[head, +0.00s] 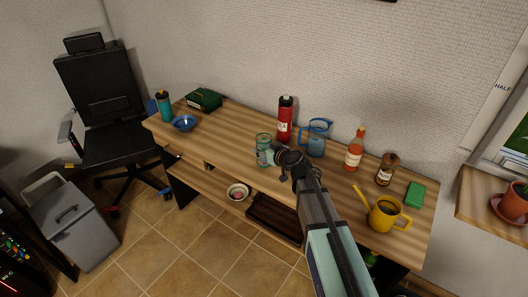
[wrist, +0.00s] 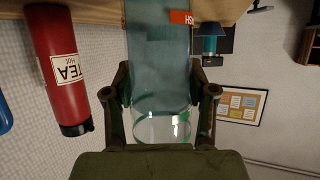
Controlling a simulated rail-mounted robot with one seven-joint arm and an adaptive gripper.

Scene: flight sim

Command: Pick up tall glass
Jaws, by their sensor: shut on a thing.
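The tall glass (head: 263,151) is clear, slightly greenish, and stands near the front edge of the wooden table (head: 225,125) in the head view. My gripper (head: 277,157) reaches it from the right. In the wrist view the glass (wrist: 160,85) fills the space between the two fingers of my gripper (wrist: 162,98), with one finger on each side. The gripper is shut on the glass. In the head view the fingers are small and partly hidden by my wrist. I cannot tell whether the glass touches the tabletop.
A red tea flask (head: 285,120) and a blue pitcher (head: 318,138) stand close behind. An orange bottle (head: 354,150), a brown bottle (head: 386,170) and a yellow watering can (head: 384,215) are to the right. Tabletop between bowl and glass is clear.

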